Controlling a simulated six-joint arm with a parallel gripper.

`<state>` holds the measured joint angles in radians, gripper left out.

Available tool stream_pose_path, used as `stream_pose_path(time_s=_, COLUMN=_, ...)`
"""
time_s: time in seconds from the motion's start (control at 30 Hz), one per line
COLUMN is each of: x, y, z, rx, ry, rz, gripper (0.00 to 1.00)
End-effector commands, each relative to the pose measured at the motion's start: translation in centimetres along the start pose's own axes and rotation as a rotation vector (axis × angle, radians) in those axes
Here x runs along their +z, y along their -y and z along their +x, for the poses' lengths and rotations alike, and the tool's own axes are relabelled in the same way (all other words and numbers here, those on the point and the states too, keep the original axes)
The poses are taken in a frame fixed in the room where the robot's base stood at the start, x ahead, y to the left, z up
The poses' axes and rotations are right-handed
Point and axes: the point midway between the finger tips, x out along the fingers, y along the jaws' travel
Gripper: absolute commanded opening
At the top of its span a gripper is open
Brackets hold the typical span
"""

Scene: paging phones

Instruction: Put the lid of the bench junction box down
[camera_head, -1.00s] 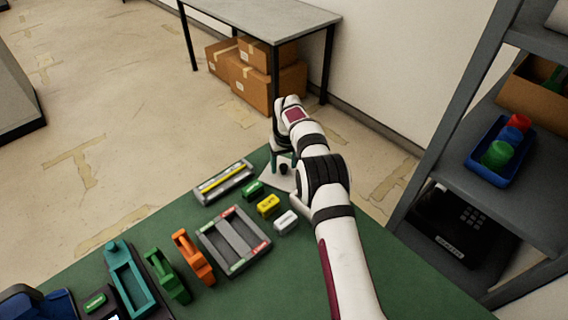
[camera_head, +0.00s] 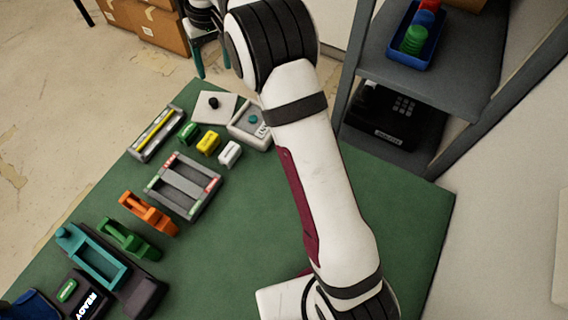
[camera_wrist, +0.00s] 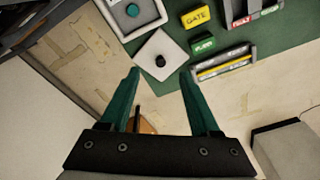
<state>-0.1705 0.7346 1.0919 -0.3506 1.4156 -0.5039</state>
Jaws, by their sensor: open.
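My gripper (camera_head: 212,62) is open and empty, beyond the far edge of the bench.
Green (camera_head: 189,132), yellow (camera_head: 208,143) and white (camera_head: 229,153) blocks stand near the plate. A grey slotted frame (camera_head: 152,190) and orange (camera_head: 148,213) and green (camera_head: 128,239) holders are nearer. A shelf (camera_head: 440,75) stands right. The bench's right part (camera_head: 400,195) is clear.

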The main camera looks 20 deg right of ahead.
Motion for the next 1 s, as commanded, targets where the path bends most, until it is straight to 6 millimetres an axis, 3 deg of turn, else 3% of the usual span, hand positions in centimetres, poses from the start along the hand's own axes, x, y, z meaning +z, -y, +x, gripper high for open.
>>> stream_pose_path(time_s=0.03, x=3.0, y=-0.4, z=-3.1, rx=-0.008, ry=0.005, rz=0.07, gripper=0.63)
stream_pose_path(time_s=0.1, x=8.8, y=-0.5, z=-6.7, rx=-0.024, ry=0.026, rz=0.194, gripper=0.63)
stream_pose_path(time_s=0.17, x=14.6, y=-0.3, z=-8.8, rx=-0.037, ry=0.046, rz=0.307, gripper=0.63)
stream_pose_path(time_s=0.2, x=18.7, y=0.1, z=-9.7, rx=-0.044, ry=0.061, rz=0.381, gripper=0.63)
stream_pose_path(time_s=0.3, x=28.2, y=1.4, z=-9.8, rx=-0.061, ry=0.095, rz=0.549, gripper=0.63)
stream_pose_path(time_s=0.4, x=34.8, y=2.6, z=-8.3, rx=-0.071, ry=0.121, rz=0.669, gripper=0.63)
stream_pose_path(time_s=0.43, x=36.1, y=2.9, z=-7.9, rx=-0.072, ry=0.126, rz=0.694, gripper=0.63)
stream_pose_path(time_s=0.5, x=38.1, y=3.3, z=-7.2, rx=-0.074, ry=0.135, rz=0.732, gripper=0.63)
stream_pose_path(time_s=0.6, x=39.0, y=3.5, z=-6.7, rx=-0.075, ry=0.142, rz=0.749, gripper=0.63)
stream_pose_path(time_s=1.0, x=38.9, y=3.5, z=-6.8, rx=-0.075, ry=0.143, rz=0.745, gripper=0.63)
